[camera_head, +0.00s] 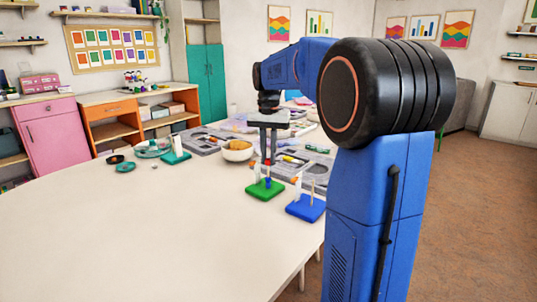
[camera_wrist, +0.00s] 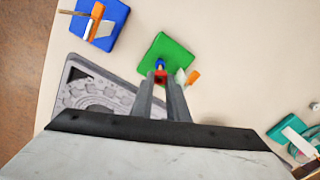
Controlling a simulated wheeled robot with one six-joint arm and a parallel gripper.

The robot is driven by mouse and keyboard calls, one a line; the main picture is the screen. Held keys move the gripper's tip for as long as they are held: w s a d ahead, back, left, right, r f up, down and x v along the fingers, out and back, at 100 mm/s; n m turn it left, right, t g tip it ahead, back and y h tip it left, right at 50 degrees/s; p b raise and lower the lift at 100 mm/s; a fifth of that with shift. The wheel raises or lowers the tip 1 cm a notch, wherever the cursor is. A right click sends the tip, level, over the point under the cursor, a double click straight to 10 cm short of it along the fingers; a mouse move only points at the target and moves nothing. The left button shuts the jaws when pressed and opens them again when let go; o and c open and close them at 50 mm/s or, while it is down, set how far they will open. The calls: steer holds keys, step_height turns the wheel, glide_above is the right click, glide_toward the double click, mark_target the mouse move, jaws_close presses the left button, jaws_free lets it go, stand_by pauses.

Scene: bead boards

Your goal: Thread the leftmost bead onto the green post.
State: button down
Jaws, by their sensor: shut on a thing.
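My gripper (camera_wrist: 160,92) is shut on a small red bead (camera_wrist: 160,76). In the head view my gripper (camera_head: 268,158) points down over the green board (camera_head: 258,192), with the red bead low between its fingertips. The green board also shows in the wrist view (camera_wrist: 170,46), just beyond the fingertips. A small blue piece (camera_head: 268,183), seemingly a bead, sits low on the green board below my gripper. It shows in the wrist view (camera_wrist: 160,64) right behind the red bead. The green post is mostly hidden there; I cannot tell whether the red bead touches it.
A blue board (camera_head: 305,209) with an upright post stands to the right of the green one. A teal board (camera_head: 175,158) stands to the left. A white bowl (camera_head: 237,151) and grey trays (camera_head: 200,142) lie behind. The table's front left (camera_head: 130,235) is clear.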

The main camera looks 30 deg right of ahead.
steer(key=shift+f, duration=1.05)
stand_by(0.4)
steer(key=c, duration=1.6)
jaws_free()
steer(key=shift+c, duration=0.2)
step_height(320, 180, up, 17)
steer(key=shift+r, duration=0.2)
